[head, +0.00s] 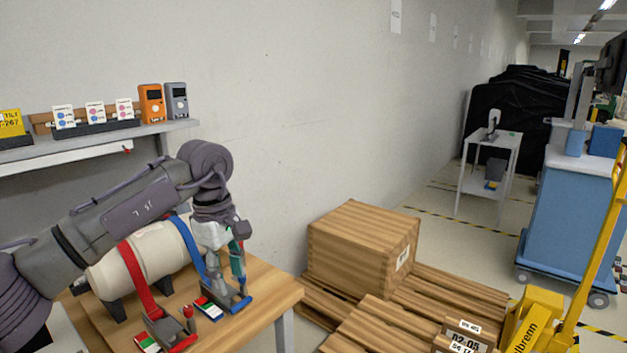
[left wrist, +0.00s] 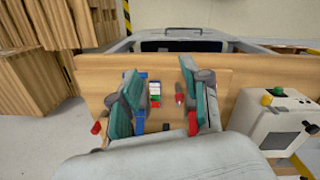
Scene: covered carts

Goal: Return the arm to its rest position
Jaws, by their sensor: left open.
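My left arm comes in from the left and bends down over a wooden table (head: 262,302). My left gripper (head: 238,272) points down near the table's right end, by a blue ratchet strap (head: 189,245). In the left wrist view my left gripper (left wrist: 159,72) has its two teal fingers spread wide, with nothing held between them. A red part (left wrist: 179,98) and a small green, white and red label (left wrist: 155,95) show beyond the gap, on the table. Whether the fingers touch the strap's buckle cannot be told. My right gripper is not in view.
A cream cylinder (head: 118,262) lies under a red strap (head: 138,275) and the blue one, close to my arm. A shelf (head: 90,141) with small devices is on the wall behind.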

